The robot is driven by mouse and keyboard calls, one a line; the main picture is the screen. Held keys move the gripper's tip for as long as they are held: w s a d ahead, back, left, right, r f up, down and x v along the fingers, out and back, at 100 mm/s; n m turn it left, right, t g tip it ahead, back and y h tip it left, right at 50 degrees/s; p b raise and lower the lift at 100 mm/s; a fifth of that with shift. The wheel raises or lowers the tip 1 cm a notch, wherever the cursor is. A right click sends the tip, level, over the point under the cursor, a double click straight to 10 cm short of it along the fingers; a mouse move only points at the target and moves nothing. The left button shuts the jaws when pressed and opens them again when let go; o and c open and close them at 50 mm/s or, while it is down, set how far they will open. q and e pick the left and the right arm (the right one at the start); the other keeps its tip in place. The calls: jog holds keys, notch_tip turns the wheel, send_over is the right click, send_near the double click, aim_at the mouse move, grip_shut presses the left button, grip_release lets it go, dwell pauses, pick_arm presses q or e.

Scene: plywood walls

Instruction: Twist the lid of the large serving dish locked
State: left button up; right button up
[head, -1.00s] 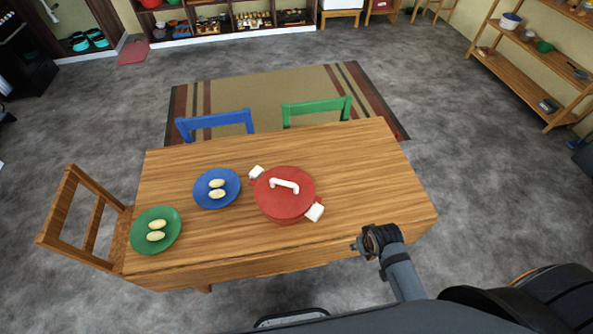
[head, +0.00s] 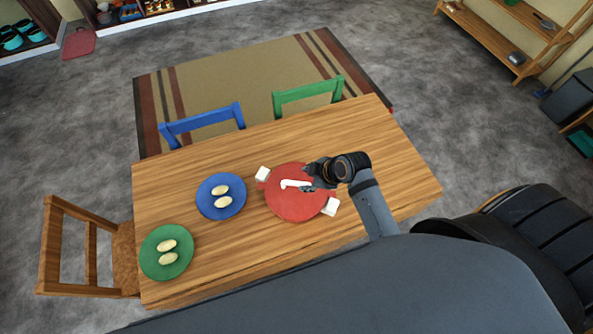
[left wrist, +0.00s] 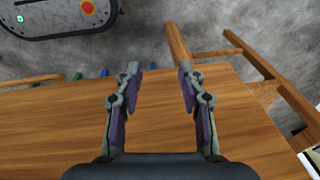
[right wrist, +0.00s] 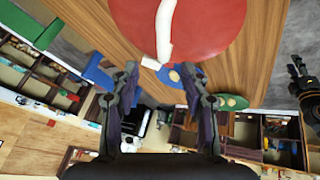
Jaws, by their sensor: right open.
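The large serving dish with its red lid (head: 292,208) stands on the table. The lid seats on the dish, with a white bar handle (head: 293,184) on top. White grips (head: 262,174) and (head: 331,207) stick out at the dish's two sides. My right gripper (head: 312,178) is open over the lid, close to the right end of the bar handle. In the right wrist view, the handle (right wrist: 165,28) lies ahead of the open fingers (right wrist: 160,72), not between them. My left gripper (left wrist: 157,72) is open and empty above bare wood; it is outside the head view.
A blue plate (head: 208,208) and a green plate (head: 150,262), each with two pale oval pieces, lie left of the dish on the wooden table (head: 370,130). Blue (head: 205,122), green (head: 308,92) and wooden (head: 70,245) chairs stand around it. The table's right end is bare.

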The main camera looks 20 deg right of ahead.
aim_at(297, 183)
notch_tip(297, 183, down, 3)
jog(key=shift+s+d+r+p, duration=0.1)
jog(key=shift+s+r+p, duration=0.05)
jog(key=shift+p, duration=0.35)
jog(key=x, duration=0.4)
jog(key=shift+w+a+r, duration=0.15)
jog(key=shift+w+a, duration=0.15)
jog(key=p+x, duration=0.1)
jog(key=x, duration=0.1)
jog(key=shift+w+a, duration=0.1)
jog(key=shift+w, duration=0.15)
jog(key=shift+f, duration=0.45)
jog(key=shift+c, duration=1.5)
grip_shut()
jog(key=m+h, duration=0.1)
jog(key=m, duration=0.1)
jog(key=shift+m+t, duration=0.3)
pick_arm(q)
jog(key=s, duration=0.1)
jog(key=s+d+r, duration=0.2)
jog(key=s, duration=0.1)
jog(key=shift+s+d, duration=0.1)
jog(key=shift+d, duration=0.1)
